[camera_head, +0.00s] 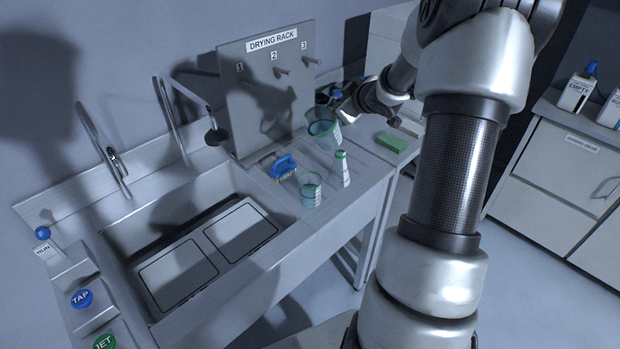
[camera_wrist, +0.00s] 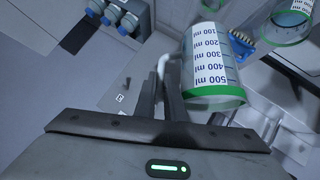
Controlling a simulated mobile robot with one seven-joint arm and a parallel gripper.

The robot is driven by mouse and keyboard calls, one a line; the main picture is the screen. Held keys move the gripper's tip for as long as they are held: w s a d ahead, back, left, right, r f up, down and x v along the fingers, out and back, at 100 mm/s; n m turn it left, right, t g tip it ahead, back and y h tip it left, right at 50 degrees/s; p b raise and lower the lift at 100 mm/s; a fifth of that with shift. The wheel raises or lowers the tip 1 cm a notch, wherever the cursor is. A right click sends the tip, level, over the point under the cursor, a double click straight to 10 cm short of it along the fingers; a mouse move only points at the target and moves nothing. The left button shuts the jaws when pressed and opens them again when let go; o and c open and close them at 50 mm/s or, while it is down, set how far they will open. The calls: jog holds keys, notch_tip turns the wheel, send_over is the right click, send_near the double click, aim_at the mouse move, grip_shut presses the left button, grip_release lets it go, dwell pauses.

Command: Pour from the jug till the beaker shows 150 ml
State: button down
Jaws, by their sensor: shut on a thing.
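The jug (camera_head: 325,131) is a clear vessel with a green rim, above the counter at the foot of the drying rack. In the wrist view its scale (camera_wrist: 210,60) reads 100 to 500 ml. My gripper (camera_head: 343,108) is shut on its pale handle; the fingers also show in the wrist view (camera_wrist: 166,82). The beaker (camera_head: 310,189) stands on the counter in front of the jug, apart from it. It looks bluish inside, but its level cannot be read. Part of it seems to show at the wrist view's upper right (camera_wrist: 287,28). No stream is visible.
A white bottle with a green top (camera_head: 341,170) stands close beside the beaker. A blue brush (camera_head: 284,167) lies to its left and a green sponge (camera_head: 398,142) to the right. The drying rack (camera_head: 262,100) rises behind. The sink (camera_head: 140,217) is on the left.

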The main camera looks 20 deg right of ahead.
jog(key=shift+d+r, duration=0.1)
jog(key=shift+d, duration=0.05)
jog(key=shift+w+d, duration=0.3)
jog(key=shift+d, duration=0.1)
jog(key=w+d+f+m+g+y, duration=0.2)
jog(key=w+d+f+g+y, duration=0.1)
jog(key=d+f, duration=0.1)
jog(key=shift+d+m+y, duration=0.25)
jog(key=shift+m+y, duration=0.05)
jog(key=shift+y, duration=0.1)
jog(key=shift+s, duration=0.1)
jog(key=shift+a+r, duration=0.1)
jog(key=shift+a, duration=0.05)
dwell(0.9)
